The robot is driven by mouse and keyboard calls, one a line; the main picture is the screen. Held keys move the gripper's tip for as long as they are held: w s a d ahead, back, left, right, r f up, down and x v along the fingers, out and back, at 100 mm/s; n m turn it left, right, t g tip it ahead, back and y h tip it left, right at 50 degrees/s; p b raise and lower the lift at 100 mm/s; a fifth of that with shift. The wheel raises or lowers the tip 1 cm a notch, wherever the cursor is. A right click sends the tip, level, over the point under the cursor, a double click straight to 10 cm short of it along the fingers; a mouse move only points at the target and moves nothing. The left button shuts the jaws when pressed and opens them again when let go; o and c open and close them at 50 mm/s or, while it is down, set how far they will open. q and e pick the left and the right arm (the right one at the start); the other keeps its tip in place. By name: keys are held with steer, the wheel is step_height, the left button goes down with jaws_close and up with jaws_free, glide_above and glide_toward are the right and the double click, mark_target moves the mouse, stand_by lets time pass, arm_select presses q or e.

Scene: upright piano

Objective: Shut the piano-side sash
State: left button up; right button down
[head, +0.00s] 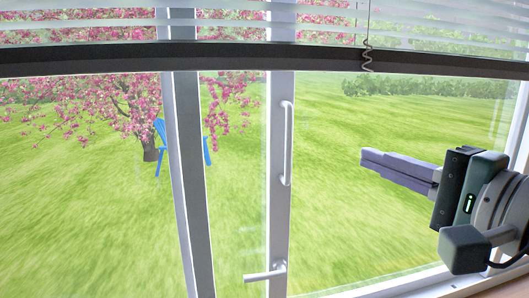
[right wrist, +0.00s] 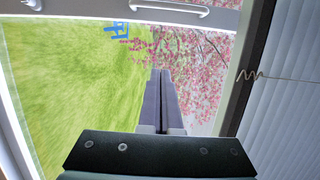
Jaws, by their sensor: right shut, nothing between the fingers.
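A white window sash stile (head: 280,220) stands right of the middle in the head view. It carries a long vertical pull handle (head: 287,143) and a low lever handle (head: 265,274). Grass shows in a gap between this stile and the window post (head: 188,190) to its left, so the sash looks ajar. My right gripper (head: 363,159) is shut and empty, to the right of the handle and apart from it. In the right wrist view its fingers (right wrist: 163,72) point toward the stile, with the pull handle (right wrist: 175,9) at the top. My left gripper is out of view.
A partly raised blind with a dark bottom rail (head: 200,55) crosses the top, and a coiled cord (head: 367,55) hangs from it. A pale sill or lower frame (head: 410,284) runs along the bottom right. A blue chair (head: 161,140) stands outside on the grass. The piano is not in view.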

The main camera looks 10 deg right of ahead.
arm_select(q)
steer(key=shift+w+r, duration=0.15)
arm_select(e)
steer(key=shift+w+a, duration=1.55)
steer(key=shift+w, duration=0.3)
steer(key=shift+w+a, duration=1.55)
steer(key=shift+w, duration=0.25)
